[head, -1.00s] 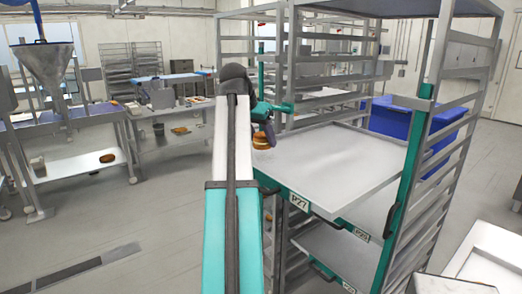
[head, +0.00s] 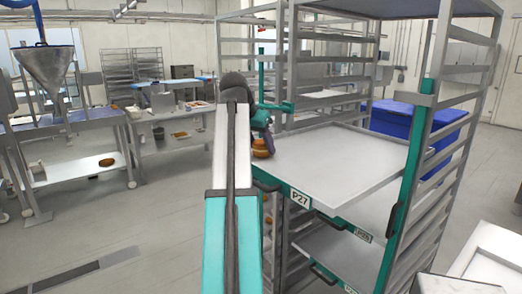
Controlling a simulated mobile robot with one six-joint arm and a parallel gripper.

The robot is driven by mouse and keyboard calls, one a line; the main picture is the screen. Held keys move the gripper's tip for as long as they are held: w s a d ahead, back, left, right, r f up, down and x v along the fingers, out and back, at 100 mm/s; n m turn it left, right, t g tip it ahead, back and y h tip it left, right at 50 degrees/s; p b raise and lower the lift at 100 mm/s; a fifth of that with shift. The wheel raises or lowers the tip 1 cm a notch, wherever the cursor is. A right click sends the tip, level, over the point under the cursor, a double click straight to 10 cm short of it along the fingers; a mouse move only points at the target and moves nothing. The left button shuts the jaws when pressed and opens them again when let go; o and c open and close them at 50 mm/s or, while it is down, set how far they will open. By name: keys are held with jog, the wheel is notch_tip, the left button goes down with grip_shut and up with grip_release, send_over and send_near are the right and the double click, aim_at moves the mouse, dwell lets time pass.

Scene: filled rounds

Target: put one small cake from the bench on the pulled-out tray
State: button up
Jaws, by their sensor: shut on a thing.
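A small round brown cake (head: 262,149) is held in my gripper (head: 261,138), which is shut on it. The fingers are dark and partly hidden behind my arm. The pulled-out tray (head: 345,165) is a flat, light grey sheet with a green front edge and a P27 label. Its surface looks empty apart from the cake at its left edge in the picture. I cannot tell whether the cake touches the tray or hangs just above or beside it.
The rack's grey uprights (head: 437,120) stand around the tray. Another tray (head: 340,255) lies below it. A blue bin (head: 405,118) is behind the rack. At left, a bench shelf (head: 75,170) carries a brown item (head: 106,162). The floor at lower left is clear.

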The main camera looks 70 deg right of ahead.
jog(key=shift+f, duration=0.15)
jog(key=o, duration=0.7)
jog(key=b+v, duration=0.1)
jog(key=v, duration=1.1)
dwell(1.0)
